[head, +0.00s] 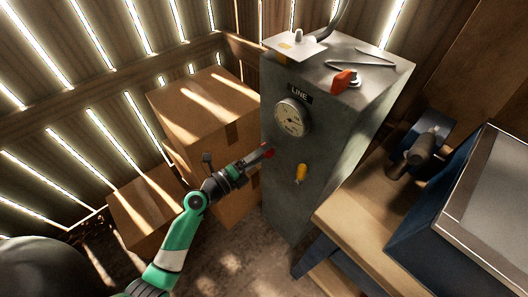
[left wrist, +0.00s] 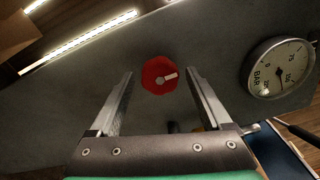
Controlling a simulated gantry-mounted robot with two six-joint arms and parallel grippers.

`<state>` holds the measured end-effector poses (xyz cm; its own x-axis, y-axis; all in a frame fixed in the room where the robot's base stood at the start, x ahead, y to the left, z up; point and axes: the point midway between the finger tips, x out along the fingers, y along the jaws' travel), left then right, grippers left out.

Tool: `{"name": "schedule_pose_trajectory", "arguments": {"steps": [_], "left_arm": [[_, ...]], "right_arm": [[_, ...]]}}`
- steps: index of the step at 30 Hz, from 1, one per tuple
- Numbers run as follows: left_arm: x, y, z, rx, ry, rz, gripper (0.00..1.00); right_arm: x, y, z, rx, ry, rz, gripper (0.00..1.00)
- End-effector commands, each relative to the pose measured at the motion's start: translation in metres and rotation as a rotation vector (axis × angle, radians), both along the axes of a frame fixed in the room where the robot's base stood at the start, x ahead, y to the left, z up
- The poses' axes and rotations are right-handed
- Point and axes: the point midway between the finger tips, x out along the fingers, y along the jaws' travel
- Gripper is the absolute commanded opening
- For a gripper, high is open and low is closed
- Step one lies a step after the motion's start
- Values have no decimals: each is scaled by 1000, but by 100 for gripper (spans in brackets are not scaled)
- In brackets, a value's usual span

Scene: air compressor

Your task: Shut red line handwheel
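The red line handwheel (left wrist: 159,75) is an eight-sided knob with a pale pointer mark, on the front of the grey cabinet (head: 297,205). In the left wrist view it lies between and just beyond the tips of my left gripper (left wrist: 162,72), whose two fingers are spread apart. In the head view my left gripper (head: 262,155) points at the cabinet front, and only a bit of the red handwheel (head: 269,149) shows by its tips. The gripper holds nothing. My right gripper is not in view.
A pressure gauge (head: 291,118) sits under the LINE label (head: 299,93). A yellow handle (head: 301,173) sticks out lower right. A red object (head: 344,80) is on the cabinet top. Cardboard boxes (head: 197,113) stand left, a wooden bench (head: 365,215) right.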

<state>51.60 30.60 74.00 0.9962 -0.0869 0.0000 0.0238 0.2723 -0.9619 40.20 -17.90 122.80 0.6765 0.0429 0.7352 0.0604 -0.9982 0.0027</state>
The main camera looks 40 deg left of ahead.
Motion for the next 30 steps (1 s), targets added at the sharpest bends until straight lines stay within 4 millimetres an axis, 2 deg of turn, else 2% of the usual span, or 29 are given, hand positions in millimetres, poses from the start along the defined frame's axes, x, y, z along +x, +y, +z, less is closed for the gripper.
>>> {"name": "schedule_pose_trajectory", "arguments": {"steps": [8, 21, 30], "left_arm": [[-2, 0, 0, -2, 0, 0, 81], [-56, 5, -1, -4, 2, 2, 81], [-60, 5, 0, -3, 0, 0, 81]], "right_arm": [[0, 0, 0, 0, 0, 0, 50], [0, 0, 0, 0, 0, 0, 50], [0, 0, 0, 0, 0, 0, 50]]}}
